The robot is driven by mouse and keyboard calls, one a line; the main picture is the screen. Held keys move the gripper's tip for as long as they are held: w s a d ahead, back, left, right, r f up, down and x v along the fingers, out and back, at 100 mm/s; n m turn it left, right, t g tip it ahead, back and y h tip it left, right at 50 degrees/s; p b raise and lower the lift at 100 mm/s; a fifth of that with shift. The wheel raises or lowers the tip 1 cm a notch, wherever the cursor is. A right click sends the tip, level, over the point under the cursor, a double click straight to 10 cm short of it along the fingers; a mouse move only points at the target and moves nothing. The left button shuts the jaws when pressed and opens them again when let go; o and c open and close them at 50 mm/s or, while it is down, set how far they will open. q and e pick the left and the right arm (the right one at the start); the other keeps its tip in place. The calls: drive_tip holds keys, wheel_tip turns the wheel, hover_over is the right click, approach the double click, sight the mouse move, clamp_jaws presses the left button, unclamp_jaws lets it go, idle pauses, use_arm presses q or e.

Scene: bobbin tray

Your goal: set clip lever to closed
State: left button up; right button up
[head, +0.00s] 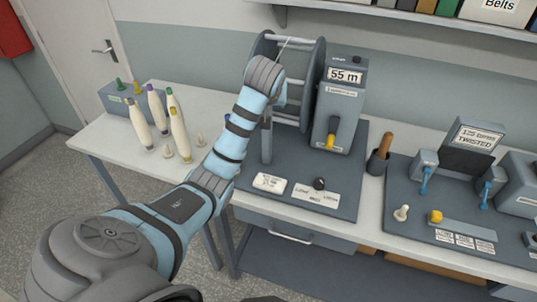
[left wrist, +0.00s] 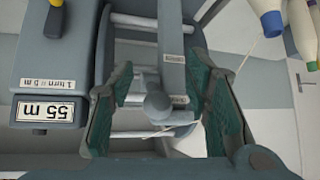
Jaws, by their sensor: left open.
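My left gripper (left wrist: 160,78) is open in the left wrist view, with one green-padded finger on each side of a grey bar (left wrist: 172,40) that carries small labels. A rounded grey end piece (left wrist: 157,106) shows between the fingers, and I cannot tell if either finger touches it. I cannot read the labels well enough to be sure which part is the clip lever. In the head view my left arm reaches to the reel frame (head: 318,75) of the winder, and its own wrist hides the fingers. A pale thread (left wrist: 165,132) runs across near the end piece. My right gripper is not in view.
The winder's counter box (head: 345,77) reads 55 m. Several bobbins (head: 178,135) stand left of my arm. A wooden-handled tool in a cup (head: 378,162) stands right of the winder. A twisting station (head: 465,185) with blue levers is farther right. A shelf (head: 420,14) hangs above.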

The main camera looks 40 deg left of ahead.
use_arm(q)
wheel_tip(320, 180, down, 6)
drive_tip(key=n+t+y+b, duration=0.1)
drive_tip(key=t+y+b, duration=0.3)
drive_tip(key=t+b, duration=0.55)
drive_tip(key=s+d+g+p, duration=0.2)
drive_tip(key=s+d, duration=0.5)
drive_tip(key=s, duration=0.5)
drive_tip(key=d+f+m+g+h, duration=0.1)
drive_tip(key=f, duration=0.5)
drive_tip(key=f+m+g+h, duration=0.1)
drive_tip(key=f+m, duration=0.1)
drive_tip(key=f, duration=0.5)
drive_tip(key=d+f+m+g+h, duration=0.1)
drive_tip(key=f+g+h, duration=0.1)
drive_tip(key=f, duration=0.4)
drive_tip(key=shift+s+d+f+m, duration=0.2)
drive_tip(key=shift+d+f+m, duration=0.1)
drive_tip(key=shift+d, duration=0.05)
